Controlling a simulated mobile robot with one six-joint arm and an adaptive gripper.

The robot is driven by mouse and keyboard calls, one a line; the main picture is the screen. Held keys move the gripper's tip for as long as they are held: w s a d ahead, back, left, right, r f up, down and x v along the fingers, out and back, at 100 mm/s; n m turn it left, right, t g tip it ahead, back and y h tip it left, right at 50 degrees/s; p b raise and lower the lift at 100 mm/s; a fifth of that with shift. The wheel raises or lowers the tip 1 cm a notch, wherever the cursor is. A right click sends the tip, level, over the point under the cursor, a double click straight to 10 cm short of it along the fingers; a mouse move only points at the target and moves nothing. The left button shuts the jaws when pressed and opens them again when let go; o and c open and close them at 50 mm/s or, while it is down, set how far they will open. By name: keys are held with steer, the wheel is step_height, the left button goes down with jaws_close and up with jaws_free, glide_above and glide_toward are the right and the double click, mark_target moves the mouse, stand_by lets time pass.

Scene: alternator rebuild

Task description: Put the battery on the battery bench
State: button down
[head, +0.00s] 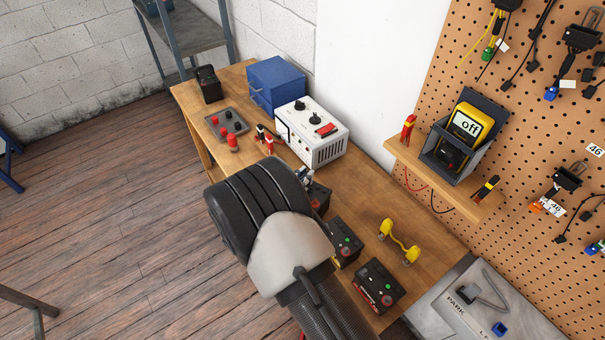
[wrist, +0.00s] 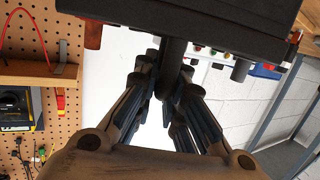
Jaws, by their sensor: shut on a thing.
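The battery (head: 319,199) is a dark box, mostly hidden behind my arm in the head view. In the wrist view the battery (wrist: 205,24) fills the top of the picture, with a red terminal at its left. My gripper (head: 304,177) is shut on a dark round part of it, and the fingers (wrist: 174,85) come together there. The wooden bench (head: 370,208) lies below and around it. I cannot tell whether the battery touches the bench.
Two more dark batteries (head: 346,241) (head: 379,285) stand towards the near end, beside a yellow-ended cable (head: 400,248). A white charger (head: 311,131), blue box (head: 276,85), terminal plate (head: 226,121) and black handled box (head: 207,85) occupy the far end. A meter shelf (head: 437,180) overhangs the right.

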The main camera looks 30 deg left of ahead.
steer(key=shift+r, duration=0.3)
steer(key=c, duration=2.1)
jaws_free()
steer(key=shift+f, duration=0.35)
steer(key=shift+c, duration=0.2)
steer(key=o, duration=0.5)
steer(key=shift+c, duration=0.2)
steer(key=shift+r, duration=0.1)
steer(key=shift+s+r, duration=0.1)
steer(key=d+p+v, duration=0.1)
steer(key=v, duration=1)
steer(key=shift+s+a, duration=0.45)
